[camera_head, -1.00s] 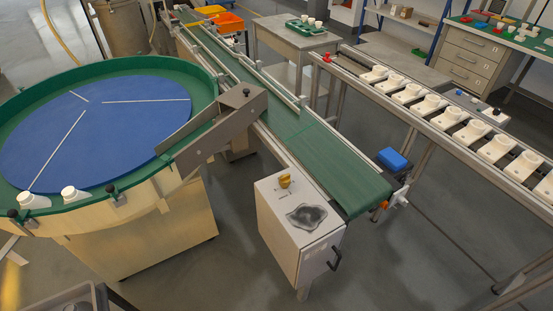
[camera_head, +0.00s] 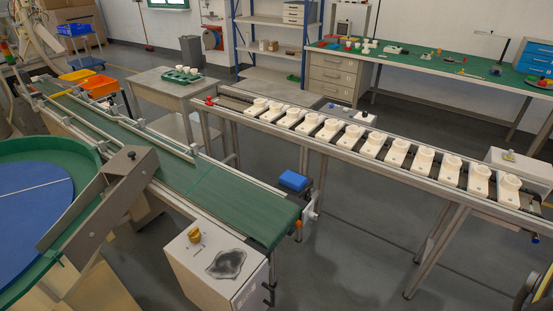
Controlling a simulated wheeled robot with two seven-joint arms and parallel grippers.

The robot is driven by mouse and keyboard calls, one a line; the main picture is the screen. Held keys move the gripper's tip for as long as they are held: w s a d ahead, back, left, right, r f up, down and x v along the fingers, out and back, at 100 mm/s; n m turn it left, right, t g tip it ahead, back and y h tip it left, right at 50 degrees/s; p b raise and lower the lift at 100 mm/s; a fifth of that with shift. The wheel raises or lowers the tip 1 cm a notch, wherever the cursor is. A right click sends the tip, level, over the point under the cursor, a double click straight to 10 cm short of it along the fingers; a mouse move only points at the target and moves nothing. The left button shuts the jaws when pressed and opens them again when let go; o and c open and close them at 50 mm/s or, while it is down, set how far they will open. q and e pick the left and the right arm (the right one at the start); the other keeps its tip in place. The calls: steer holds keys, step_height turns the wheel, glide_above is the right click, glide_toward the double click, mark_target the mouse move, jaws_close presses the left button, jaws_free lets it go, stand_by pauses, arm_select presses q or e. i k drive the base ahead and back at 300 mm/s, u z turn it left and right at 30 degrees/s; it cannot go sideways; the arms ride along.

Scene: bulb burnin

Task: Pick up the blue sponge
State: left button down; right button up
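I cannot make out a clear blue sponge. A blue block (camera_head: 293,180) sits beside the end of the green conveyor belt (camera_head: 230,205), between it and the rail line; I cannot tell whether it is a sponge or a part of the conveyor. Neither of my grippers is in view.
A rail line (camera_head: 350,155) with several white holders crosses to the right. A blue turntable (camera_head: 35,205) with a green rim is at left. A green-topped workbench (camera_head: 430,65) with small items and a blue drawer unit (camera_head: 535,57) stands at the back. Grey floor is open at lower right.

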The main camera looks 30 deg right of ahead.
mark_target(293, 181)
steer(key=z, duration=1.1)
